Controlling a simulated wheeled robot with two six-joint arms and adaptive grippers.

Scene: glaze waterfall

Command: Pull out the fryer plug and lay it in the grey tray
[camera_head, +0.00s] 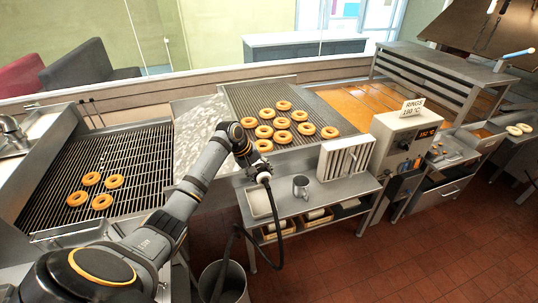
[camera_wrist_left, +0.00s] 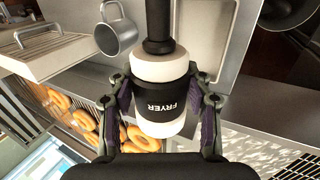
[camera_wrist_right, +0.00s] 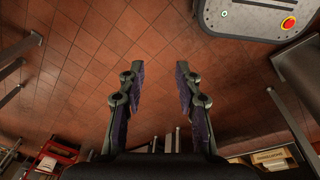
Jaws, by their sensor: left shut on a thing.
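The fryer plug (camera_wrist_left: 160,100) is a white and black cylinder marked FRYER, with a black cable running from one end. My left gripper (camera_wrist_left: 162,108) is shut around it, with one finger on each side. In the head view the left gripper (camera_head: 262,168) holds the plug (camera_head: 264,178) above the steel side table, just over the far end of the shallow grey tray (camera_head: 260,204). The tray (camera_wrist_left: 205,32) also shows behind the cable in the left wrist view. My right gripper (camera_wrist_right: 158,75) is open and empty above the tiled floor. No socket is clearly seen.
A metal mug (camera_head: 301,187) stands right of the tray, beside a slotted rack (camera_head: 345,158). The fryer control box (camera_head: 405,140) is farther right. The black cable (camera_head: 277,225) loops down toward a bin (camera_head: 224,283). Doughnuts (camera_head: 283,122) lie on the grid behind.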

